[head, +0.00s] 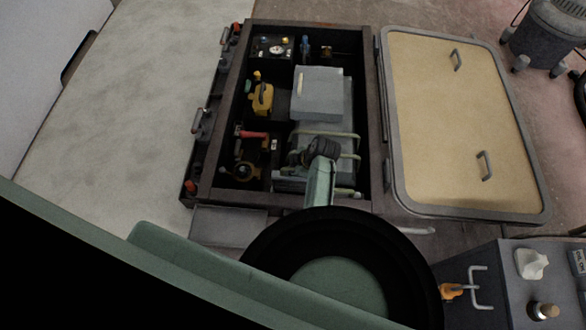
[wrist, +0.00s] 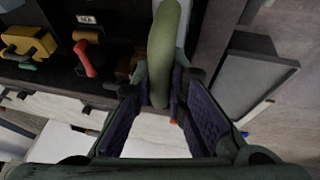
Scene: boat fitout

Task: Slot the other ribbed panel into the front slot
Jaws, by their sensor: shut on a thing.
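In the wrist view my gripper (wrist: 160,88) has its two purple-padded fingers on either side of a thick green curved bar (wrist: 163,50), shut on it. The bar looks like a handle; the panel it may belong to is mostly hidden. In the head view my gripper is over the front right part of an open chest (head: 210,130), largely hidden by my own arm. Pale green bars (head: 348,155) show beside it over a grey block. A grey piece (head: 290,184) lies along the chest's front edge. I cannot make out the ribs or the front slot.
A grey box (head: 318,85) fills the chest's middle right. A yellow tool (head: 261,98) and a red-handled tool (head: 253,134) lie in the left compartments. The open lid (head: 450,110) lies to the right. A control panel (head: 540,290) stands at the lower right.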

